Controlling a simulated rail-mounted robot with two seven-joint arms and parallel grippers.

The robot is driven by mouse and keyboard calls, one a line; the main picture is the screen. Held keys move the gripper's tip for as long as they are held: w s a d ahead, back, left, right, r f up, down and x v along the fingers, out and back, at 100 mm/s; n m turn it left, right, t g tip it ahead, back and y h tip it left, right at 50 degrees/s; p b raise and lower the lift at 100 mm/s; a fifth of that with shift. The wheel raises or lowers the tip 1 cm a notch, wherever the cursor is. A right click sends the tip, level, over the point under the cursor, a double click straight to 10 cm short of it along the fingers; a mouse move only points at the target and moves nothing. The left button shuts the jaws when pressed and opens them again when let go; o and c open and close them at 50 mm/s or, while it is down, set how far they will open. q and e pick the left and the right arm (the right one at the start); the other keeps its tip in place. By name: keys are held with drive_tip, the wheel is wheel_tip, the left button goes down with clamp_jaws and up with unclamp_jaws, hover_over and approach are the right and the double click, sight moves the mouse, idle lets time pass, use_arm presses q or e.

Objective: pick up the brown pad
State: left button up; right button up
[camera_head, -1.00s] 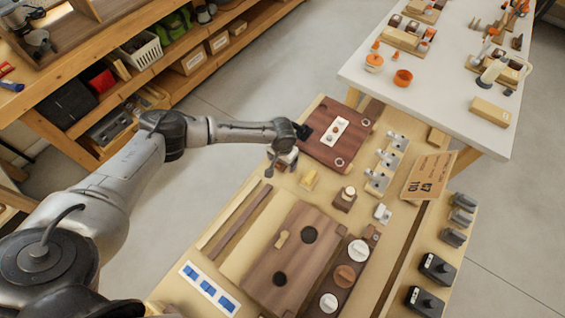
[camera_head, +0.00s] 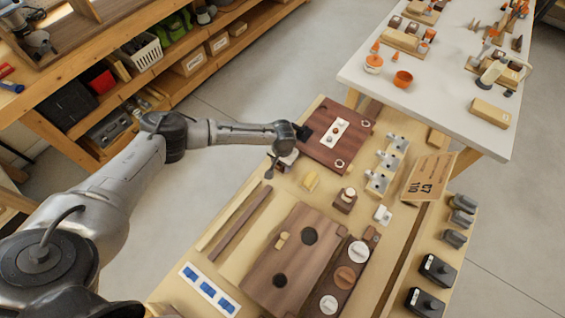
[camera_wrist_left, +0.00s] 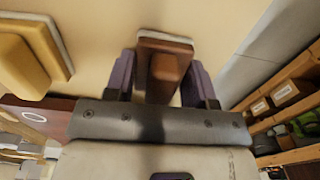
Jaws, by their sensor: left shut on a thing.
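The brown pad (camera_wrist_left: 165,72) is a small brown block with a raised grip and a pale layer along its edge. In the left wrist view it sits between the two dark purple fingers of my left gripper (camera_wrist_left: 160,78), which is shut on it. In the head view my left gripper (camera_head: 287,158) is low over the bench's left edge, and the pad there is small and partly hidden by the gripper. I cannot tell whether the pad touches the bench. My right gripper is not in view.
A yellow pad (camera_head: 311,181) lies close to the gripper; it also shows in the left wrist view (camera_wrist_left: 22,62). A dark red board (camera_head: 318,150) is just beyond. A brown block with a white knob (camera_head: 345,200) and metal brackets (camera_head: 378,182) stand to the right.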

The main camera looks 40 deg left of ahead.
use_arm(q)
drive_tip(key=shift+r, duration=0.1)
drive_tip(key=shift+r, duration=0.6)
wheel_tip(320, 180, up, 3)
drive_tip(key=shift+r+p, duration=0.1)
drive_tip(key=shift+p, duration=0.45)
drive_tip(key=d+r, duration=0.2)
drive_tip(key=d, duration=0.1)
drive_tip(key=w+d+r, duration=0.1)
drive_tip(key=d+r, duration=0.1)
drive_tip(key=d, duration=0.2)
drive_tip(key=w+d+r+p, duration=0.1)
drive_tip(key=d+r, duration=0.1)
drive_tip(key=d, duration=0.2)
drive_tip(key=shift+d+r, duration=0.15)
drive_tip(key=shift+d, duration=0.05)
